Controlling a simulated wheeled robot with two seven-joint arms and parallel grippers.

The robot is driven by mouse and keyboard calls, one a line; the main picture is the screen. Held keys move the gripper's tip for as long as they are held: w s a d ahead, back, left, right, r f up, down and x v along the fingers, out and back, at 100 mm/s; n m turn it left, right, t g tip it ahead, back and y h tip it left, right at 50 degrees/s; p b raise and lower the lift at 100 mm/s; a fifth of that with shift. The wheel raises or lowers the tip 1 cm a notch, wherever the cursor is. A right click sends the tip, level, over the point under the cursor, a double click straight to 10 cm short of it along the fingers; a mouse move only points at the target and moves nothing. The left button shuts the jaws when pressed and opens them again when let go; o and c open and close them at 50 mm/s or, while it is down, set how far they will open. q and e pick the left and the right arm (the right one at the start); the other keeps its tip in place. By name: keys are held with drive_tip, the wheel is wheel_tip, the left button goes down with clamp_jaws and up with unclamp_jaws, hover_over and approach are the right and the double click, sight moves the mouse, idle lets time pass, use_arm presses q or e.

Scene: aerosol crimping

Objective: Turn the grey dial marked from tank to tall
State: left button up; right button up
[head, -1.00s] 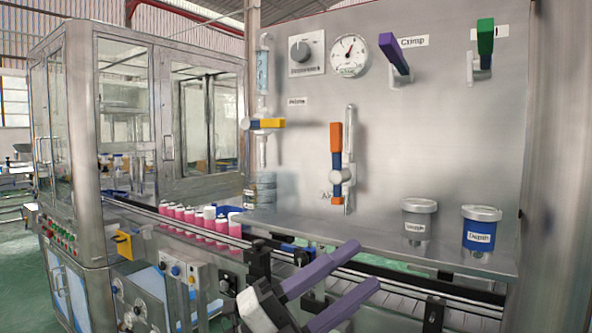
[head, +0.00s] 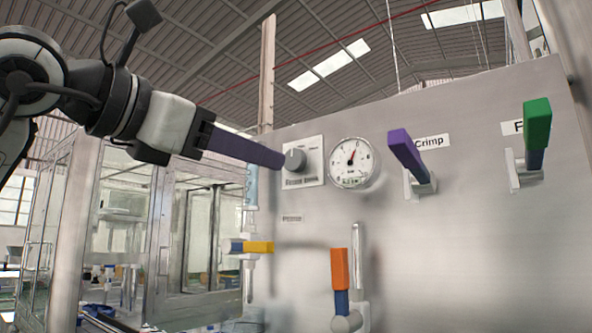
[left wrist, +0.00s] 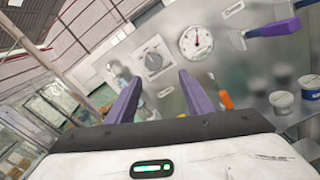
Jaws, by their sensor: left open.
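The grey dial (head: 295,159) sits on a white label plate (head: 315,170) on the upper left of the steel panel. It also shows in the left wrist view (left wrist: 153,61), ahead of and between my two purple fingers. My left gripper (head: 280,160) comes in from the left, its fingertips close to the dial in the head view. In the left wrist view the fingers (left wrist: 160,82) are spread with nothing between them. I cannot tell whether a fingertip touches the dial. The marks on the plate are too small to read. My right gripper is not in view.
A round gauge (head: 352,163) is just right of the dial. Purple (head: 408,153) and green (head: 537,125) levers stick out further right. A yellow-handled valve (head: 257,247) and an orange-handled valve (head: 340,268) are below. A glazed cabinet (head: 150,235) stands at the left.

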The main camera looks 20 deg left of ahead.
sight(292, 160)
use_arm(q)
drive_tip(key=p+x, duration=0.1)
drive_tip(key=x, duration=0.1)
drive_tip(key=r+p+x, duration=0.1)
drive_tip(key=x, duration=0.5)
drive_tip(key=shift+w+a+r+p, duration=0.2)
drive_tip(key=shift+a+p, duration=0.1)
drive_tip(key=shift+p, duration=0.1)
drive_tip(key=shift+w+d+f, duration=0.1)
drive_tip(key=shift+w+d, duration=0.1)
drive_tip(key=shift+w, duration=0.3)
drive_tip(key=c, duration=1)
